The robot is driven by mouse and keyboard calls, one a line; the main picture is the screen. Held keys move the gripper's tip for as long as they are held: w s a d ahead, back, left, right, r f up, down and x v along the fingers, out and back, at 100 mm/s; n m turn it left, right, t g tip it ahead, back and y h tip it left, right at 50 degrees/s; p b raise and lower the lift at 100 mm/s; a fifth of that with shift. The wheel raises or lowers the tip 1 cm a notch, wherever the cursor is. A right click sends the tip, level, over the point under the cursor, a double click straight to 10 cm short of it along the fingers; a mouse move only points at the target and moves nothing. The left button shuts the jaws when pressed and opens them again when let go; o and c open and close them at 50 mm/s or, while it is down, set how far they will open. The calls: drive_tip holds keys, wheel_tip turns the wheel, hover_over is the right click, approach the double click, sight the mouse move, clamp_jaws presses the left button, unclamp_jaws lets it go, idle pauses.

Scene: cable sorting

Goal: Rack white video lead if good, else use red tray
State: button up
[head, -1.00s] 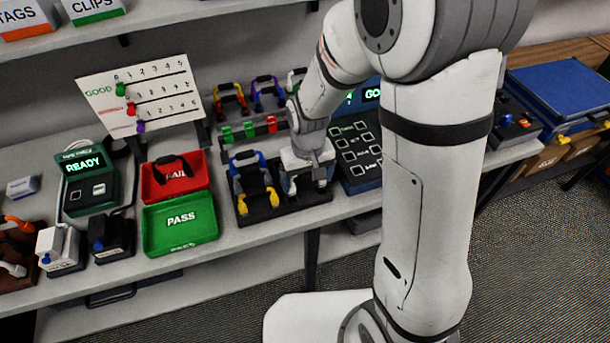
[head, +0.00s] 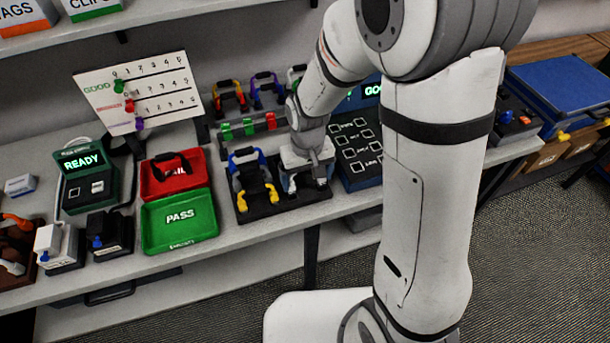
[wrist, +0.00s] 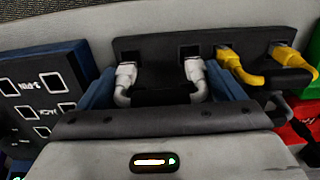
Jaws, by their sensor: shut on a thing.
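My gripper (head: 308,180) is low over the black socket stand (head: 258,212) at the bench's front. In the wrist view, my gripper (wrist: 163,95) is shut on the black grip of the white video lead (wrist: 193,70). Its two white plugs point at two square sockets in the stand and sit at or just short of them; I cannot tell if they are seated. The arm hides most of this lead in the head view. The red tray (head: 150,190), marked FAIL, holds a black looped item. The tester screen (head: 371,92) shows green letters starting "GO", the rest hidden.
A lead with yellow plugs (head: 272,195) stands beside the white one in the same stand. The green PASS tray (head: 205,228) looks empty. The rack with coloured clips (head: 248,127) and hanging leads is behind. The tester's socket panel (head: 362,155) is close on the right.

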drive_tip(key=shift+f+b, duration=0.9)
drive_tip(key=shift+b, duration=0.1)
idle(1.4)
drive_tip(key=o, duration=0.9)
drive_tip(key=shift+c, duration=0.2)
drive_tip(key=shift+r, duration=0.15)
drive_tip(key=shift+r+p, duration=2.95)
drive_tip(key=shift+r, duration=0.95)
